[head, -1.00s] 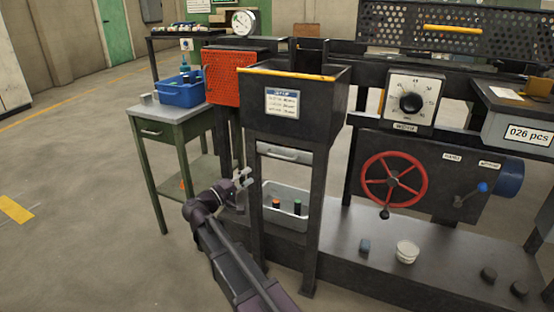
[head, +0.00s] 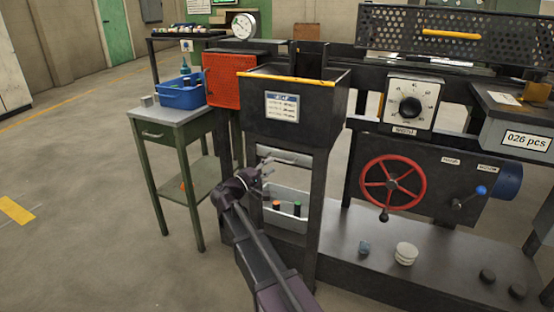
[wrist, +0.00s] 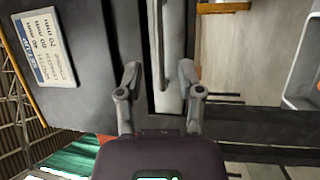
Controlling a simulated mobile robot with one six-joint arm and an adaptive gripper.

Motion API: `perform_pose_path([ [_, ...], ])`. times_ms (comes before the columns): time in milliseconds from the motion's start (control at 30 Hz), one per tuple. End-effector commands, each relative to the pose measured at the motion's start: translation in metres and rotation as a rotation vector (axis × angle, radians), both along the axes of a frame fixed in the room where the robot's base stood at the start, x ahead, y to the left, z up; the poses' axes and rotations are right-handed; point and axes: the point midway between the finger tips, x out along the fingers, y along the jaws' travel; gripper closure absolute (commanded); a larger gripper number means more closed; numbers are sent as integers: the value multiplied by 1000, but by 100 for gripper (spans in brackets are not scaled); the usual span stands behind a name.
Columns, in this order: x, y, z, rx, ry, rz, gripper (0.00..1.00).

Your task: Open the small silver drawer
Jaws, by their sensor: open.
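The small silver drawer (head: 298,158) is set just under the dark hopper (head: 290,125), between its two legs. In the head view my gripper partly covers it. In the wrist view the drawer front (wrist: 172,88) shows as a narrow silver strip with a long bar handle (wrist: 158,45), running up the picture. My gripper (head: 268,166) is open at the drawer's left part. In the wrist view its fingertips (wrist: 160,72) stand on either side of the strip. I cannot tell whether they touch the handle. The drawer looks closed.
A grey bin (head: 290,222) with small coloured items stands below the drawer. A green table (head: 180,122) with a blue crate (head: 181,96) is on the left. A red handwheel (head: 393,184) is on the right. The hopper's legs flank my gripper closely.

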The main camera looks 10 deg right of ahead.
Motion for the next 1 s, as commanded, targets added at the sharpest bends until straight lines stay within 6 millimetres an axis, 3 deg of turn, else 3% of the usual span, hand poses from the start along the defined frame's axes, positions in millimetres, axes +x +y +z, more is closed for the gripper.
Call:
perform_pose_path([
  [300, 20, -32, 7, 1, -1, -1, 52],
  [767, 24, -39, 8, 1, -1, 0, 52],
  [800, 24, -39, 8, 1, -1, 0, 55],
  [933, 23, -39, 8, 1, -1, 0, 93],
  [967, 23, -39, 8, 1, -1, 0, 100],
  [1000, 23, -39, 8, 1, -1, 0, 100],
])
